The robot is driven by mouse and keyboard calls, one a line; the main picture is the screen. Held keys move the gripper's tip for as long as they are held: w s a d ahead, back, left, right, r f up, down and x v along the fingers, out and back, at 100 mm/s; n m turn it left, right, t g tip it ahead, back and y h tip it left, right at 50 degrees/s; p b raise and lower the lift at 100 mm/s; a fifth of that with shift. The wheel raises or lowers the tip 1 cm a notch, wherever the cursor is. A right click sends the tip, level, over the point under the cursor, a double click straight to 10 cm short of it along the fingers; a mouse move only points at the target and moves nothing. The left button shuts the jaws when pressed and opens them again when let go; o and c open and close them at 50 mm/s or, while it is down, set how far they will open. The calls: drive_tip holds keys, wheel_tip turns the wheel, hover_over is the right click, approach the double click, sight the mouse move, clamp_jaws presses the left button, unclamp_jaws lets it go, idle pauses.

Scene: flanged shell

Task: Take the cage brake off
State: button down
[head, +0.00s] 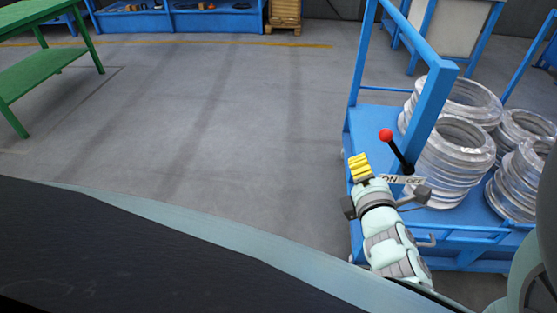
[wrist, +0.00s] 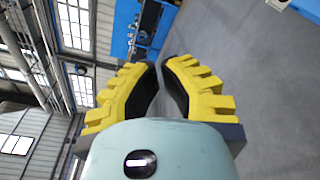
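The cage brake is a black lever (head: 399,155) with a red ball knob (head: 386,135), on the near side of the blue cage (head: 435,92). It leans left, toward the ON side of the white ON/OFF plate (head: 403,180). My gripper (head: 359,160) is left of the lever and a little below the knob, apart from it in the picture. Its yellow fingers also show in the wrist view (wrist: 160,62), with the dark pads close together and only a thin gap of floor between them. Nothing is held. The lever is not seen in the wrist view.
Several shiny ring stacks (head: 456,150) stand on the cage's blue deck. A blue post rises close behind the lever. A green table (head: 45,75) is at far left, and a wooden pallet stack (head: 285,14) at the back. The grey floor between is clear.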

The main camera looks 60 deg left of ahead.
sight(395, 150)
drive_tip(key=r+x, duration=0.1)
drive_tip(key=x, duration=0.8)
drive_tip(key=shift+w+d+r+p, duration=0.25)
drive_tip(key=shift+w+d+p, duration=0.25)
drive_tip(key=shift+d, duration=0.3)
drive_tip(key=shift+w+d+r+p, duration=0.25)
drive_tip(key=shift+w+d+p, duration=0.15)
drive_tip(key=shift+d+p, duration=0.25)
drive_tip(key=shift+d, duration=0.1)
